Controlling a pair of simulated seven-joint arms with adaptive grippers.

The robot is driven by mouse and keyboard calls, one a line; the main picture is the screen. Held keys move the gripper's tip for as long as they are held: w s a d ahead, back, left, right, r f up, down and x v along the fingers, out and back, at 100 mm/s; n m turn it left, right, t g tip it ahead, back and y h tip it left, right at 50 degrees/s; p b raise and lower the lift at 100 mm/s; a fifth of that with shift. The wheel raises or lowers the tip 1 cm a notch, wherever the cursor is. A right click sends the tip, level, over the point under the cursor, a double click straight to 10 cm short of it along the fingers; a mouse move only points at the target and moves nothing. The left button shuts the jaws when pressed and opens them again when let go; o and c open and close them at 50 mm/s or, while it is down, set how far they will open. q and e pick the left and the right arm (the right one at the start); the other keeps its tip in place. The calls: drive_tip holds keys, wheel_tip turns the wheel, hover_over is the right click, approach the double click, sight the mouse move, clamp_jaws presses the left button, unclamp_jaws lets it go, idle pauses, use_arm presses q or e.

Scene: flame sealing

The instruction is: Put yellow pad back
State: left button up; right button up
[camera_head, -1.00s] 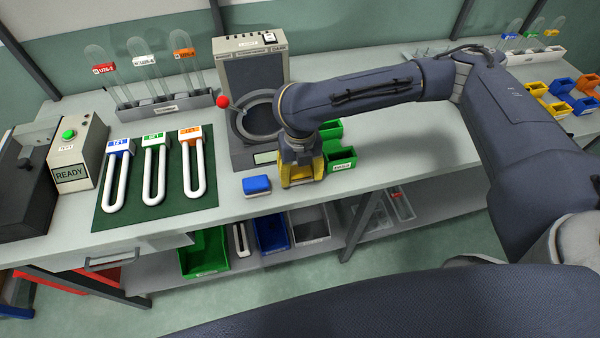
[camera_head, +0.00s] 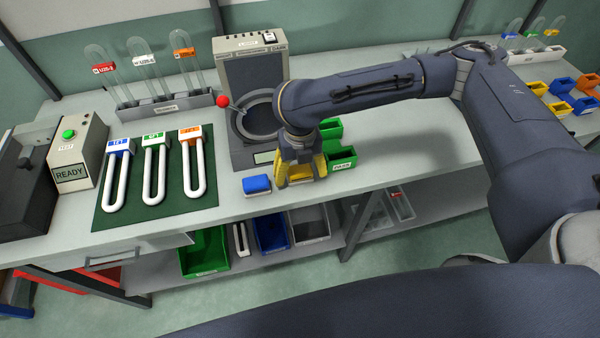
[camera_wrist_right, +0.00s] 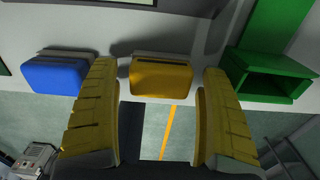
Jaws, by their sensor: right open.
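The yellow pad (camera_wrist_right: 161,78) rests near the front edge of the bench, seen in the right wrist view. My right gripper (camera_head: 300,179) has yellow fingers and is open above it. In the right wrist view the two fingers stand apart, one on each side of the pad, with a gap to each. In the head view the gripper largely hides the pad. My left gripper is in neither view.
A blue pad (camera_head: 257,185) sits just left of the right gripper. A green bin (camera_head: 341,160) stands close on its right. Behind is a grey machine (camera_head: 252,85) with a red-knobbed lever. A green mat (camera_head: 103,218) with white U-shaped pieces lies to the left.

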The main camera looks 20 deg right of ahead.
sight(300, 170)
wheel_tip(300, 170, up, 11)
idle(0.5)
drive_tip(key=shift+r, duration=0.1)
idle(2.2)
